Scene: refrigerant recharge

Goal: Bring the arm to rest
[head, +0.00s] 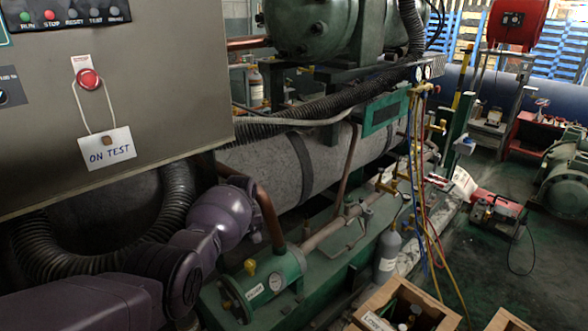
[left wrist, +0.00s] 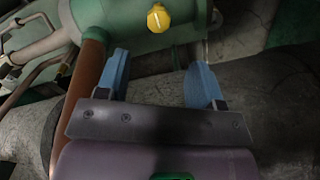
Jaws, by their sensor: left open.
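My left arm (head: 215,215) is purple and comes in from the lower left of the head view. It reaches toward the green shell with a label (head: 262,285) and the copper pipe (head: 268,218); its fingers cannot be made out there. In the left wrist view my left gripper (left wrist: 160,62) has its two blue fingers wide apart, with nothing between them. Beyond the fingertips is a green cylinder (left wrist: 120,20) with a yellow knob (left wrist: 157,18). A copper pipe (left wrist: 85,90) runs close beside the left finger. My right gripper is not in view.
A grey cabinet (head: 180,60) with an "ON TEST" tag (head: 108,147) overhangs the arm. A black corrugated hose (head: 40,255) curves below it. A grey bottle (head: 388,255), hanging hoses (head: 418,170) and a wooden crate (head: 440,313) stand to the right. Open floor (head: 500,265) lies beyond.

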